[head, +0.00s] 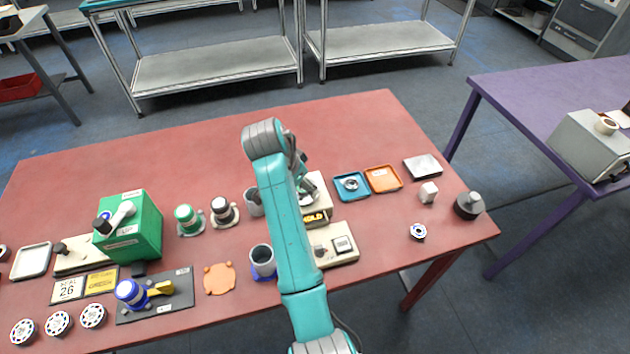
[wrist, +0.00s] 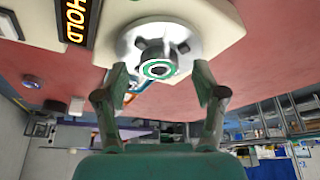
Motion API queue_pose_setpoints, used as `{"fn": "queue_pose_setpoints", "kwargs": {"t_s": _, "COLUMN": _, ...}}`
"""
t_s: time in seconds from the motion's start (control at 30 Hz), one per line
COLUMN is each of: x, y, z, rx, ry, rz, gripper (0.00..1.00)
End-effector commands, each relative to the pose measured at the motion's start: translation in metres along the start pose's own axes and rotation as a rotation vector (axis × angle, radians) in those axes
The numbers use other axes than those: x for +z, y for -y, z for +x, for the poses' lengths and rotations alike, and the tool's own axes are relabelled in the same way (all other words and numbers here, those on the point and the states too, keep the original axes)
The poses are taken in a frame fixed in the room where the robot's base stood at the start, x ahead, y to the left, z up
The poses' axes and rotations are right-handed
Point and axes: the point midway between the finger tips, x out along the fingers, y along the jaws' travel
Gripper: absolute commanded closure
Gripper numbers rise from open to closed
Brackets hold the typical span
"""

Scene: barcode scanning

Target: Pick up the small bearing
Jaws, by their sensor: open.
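In the wrist view a small ring-shaped piece with a green face (wrist: 158,69), which looks like a small bearing, sits at the centre of a pale round holder (wrist: 135,40) on the machine with the HOLD display. My gripper (wrist: 160,77) is open, with one finger on each side of this piece and nothing held. I cannot tell whether the fingers touch it. In the head view my gripper (head: 303,182) is over the HOLD machine (head: 322,214), and my arm hides part of it. Another ring-shaped part (head: 351,184) lies in the blue tray (head: 338,192).
An orange tray (head: 383,179) and a silver plate (head: 423,167) lie right of the blue tray. A small round part (head: 418,231) lies alone at the table's right. A grey cup (head: 262,261) and a green machine (head: 133,229) stand left of my arm. The table's (head: 330,125) far side is clear.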

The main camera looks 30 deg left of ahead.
Motion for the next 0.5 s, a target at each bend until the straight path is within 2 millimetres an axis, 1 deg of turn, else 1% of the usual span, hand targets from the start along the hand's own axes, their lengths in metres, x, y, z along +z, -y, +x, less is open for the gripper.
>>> {"fn": "queue_pose_setpoints", "kwargs": {"t_s": 0.2, "x": 0.0018, "y": 0.0005, "z": 0.0006, "rx": -0.001, "ry": 0.0, "rz": 0.0, "gripper": 0.3}}
{"fn": "queue_pose_setpoints", "kwargs": {"t_s": 0.23, "x": 0.0017, "y": 0.0005, "z": 0.0006, "rx": -0.001, "ry": 0.0, "rz": 0.0, "gripper": 0.32}}
{"fn": "queue_pose_setpoints", "kwargs": {"t_s": 0.27, "x": 0.0017, "y": 0.0005, "z": 0.0006, "rx": -0.001, "ry": 0.0, "rz": 0.0, "gripper": 0.4}}
{"fn": "queue_pose_setpoints", "kwargs": {"t_s": 0.3, "x": 0.0017, "y": 0.0005, "z": 0.0006, "rx": -0.001, "ry": 0.0, "rz": 0.0, "gripper": 0.5}}
{"fn": "queue_pose_setpoints", "kwargs": {"t_s": 0.37, "x": 0.0016, "y": 0.0005, "z": 0.0006, "rx": -0.001, "ry": 0.0, "rz": 0.0, "gripper": 0.65}}
{"fn": "queue_pose_setpoints", "kwargs": {"t_s": 0.4, "x": 0.0016, "y": 0.0004, "z": 0.0006, "rx": -0.001, "ry": 0.0, "rz": 0.0, "gripper": 0.75}}
{"fn": "queue_pose_setpoints", "kwargs": {"t_s": 0.47, "x": 0.0016, "y": 0.0004, "z": 0.0006, "rx": -0.001, "ry": 0.0, "rz": 0.0, "gripper": 0.9}}
{"fn": "queue_pose_setpoints", "kwargs": {"t_s": 0.5, "x": 0.0016, "y": 0.0004, "z": 0.0006, "rx": -0.001, "ry": 0.0, "rz": 0.0, "gripper": 0.96}}
